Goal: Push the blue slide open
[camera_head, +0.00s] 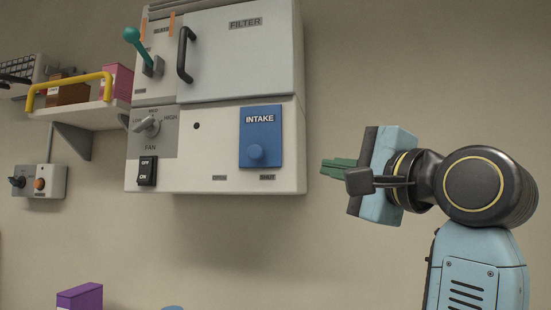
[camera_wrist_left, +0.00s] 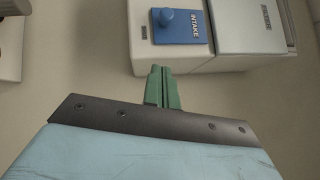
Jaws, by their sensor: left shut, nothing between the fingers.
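The blue slide (camera_head: 262,132), marked INTAKE and with a round blue knob (camera_head: 256,152), is on the lower front of the white wall unit. It sits at the right, above the SHUT label (camera_head: 267,177); the faint label to the left seems to read OPEN (camera_head: 219,178). My left gripper (camera_head: 324,167), with green fingers, is shut and empty. It is right of the slide and apart from it, just past the unit's right edge. In the left wrist view the closed fingers (camera_wrist_left: 161,70) point toward the slide (camera_wrist_left: 186,28). My right gripper is not in view.
The white unit (camera_head: 165,180) also carries a fan knob (camera_head: 147,125), a black switch (camera_head: 147,171), a green lever (camera_head: 136,42) and a black handle (camera_head: 185,55). A shelf with a yellow rail (camera_head: 70,82) is left. The wall between gripper and unit is clear.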

